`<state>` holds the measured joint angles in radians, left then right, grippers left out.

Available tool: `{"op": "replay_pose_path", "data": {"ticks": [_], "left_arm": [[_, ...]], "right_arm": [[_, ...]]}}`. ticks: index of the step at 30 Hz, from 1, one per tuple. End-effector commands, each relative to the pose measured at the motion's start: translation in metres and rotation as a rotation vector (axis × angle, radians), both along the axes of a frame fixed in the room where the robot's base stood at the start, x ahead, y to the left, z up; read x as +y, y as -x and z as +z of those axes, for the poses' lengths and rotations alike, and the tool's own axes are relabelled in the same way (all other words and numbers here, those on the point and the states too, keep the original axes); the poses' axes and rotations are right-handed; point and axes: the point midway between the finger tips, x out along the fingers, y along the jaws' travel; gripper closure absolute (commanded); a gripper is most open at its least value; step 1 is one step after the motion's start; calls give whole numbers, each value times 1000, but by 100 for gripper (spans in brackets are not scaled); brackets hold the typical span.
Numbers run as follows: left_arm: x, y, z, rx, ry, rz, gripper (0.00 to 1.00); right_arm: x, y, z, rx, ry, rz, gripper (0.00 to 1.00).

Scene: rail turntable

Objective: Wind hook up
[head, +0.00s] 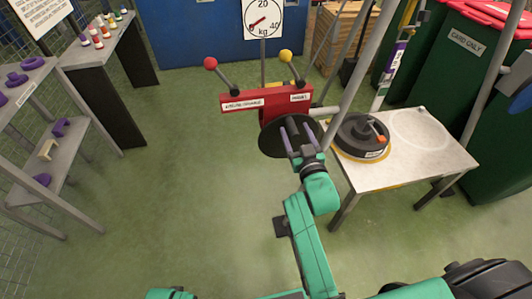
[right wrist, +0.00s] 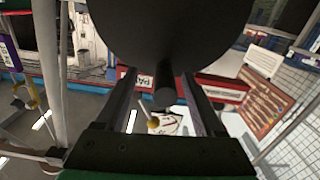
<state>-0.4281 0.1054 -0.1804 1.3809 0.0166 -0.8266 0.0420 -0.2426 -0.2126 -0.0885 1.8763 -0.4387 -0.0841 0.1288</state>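A black round crank wheel (head: 269,141) is mounted below a red winch plate (head: 262,101) with white labels. My right gripper (head: 299,134) is in front of the wheel's right side, its two fingers pointing at it. In the right wrist view the wheel (right wrist: 168,32) fills the top, and a short black handle (right wrist: 165,98) sticks out from it between my fingers. Gaps show on both sides of the handle, so the gripper is open around it. I cannot clearly make out the hook. My left gripper is out of view.
A kg dial (head: 263,20) hangs behind the winch. Two levers have a red knob (head: 210,63) and a yellow knob (head: 285,56). A black turntable (head: 352,133) sits on a table (head: 433,152) to the right. Shelves (head: 98,52) stand left. Green floor is clear at left.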

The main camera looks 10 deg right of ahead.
Motion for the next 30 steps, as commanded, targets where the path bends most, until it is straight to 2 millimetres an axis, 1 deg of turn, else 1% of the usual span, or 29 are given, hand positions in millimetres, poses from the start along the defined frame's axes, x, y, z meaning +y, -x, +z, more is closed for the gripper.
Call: {"op": "replay_pose_path", "data": {"ticks": [1,8,11,18,30], "left_arm": [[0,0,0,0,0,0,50],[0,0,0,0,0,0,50],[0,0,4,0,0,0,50],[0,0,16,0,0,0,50],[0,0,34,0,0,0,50]], "right_arm": [[2,-3,5,-12,-22,-7,25],[3,-2,6,-12,-22,-5,25],[4,2,6,-10,-22,-4,25],[7,28,4,-2,-23,1,25],[7,68,4,-2,-24,1,25]]}}
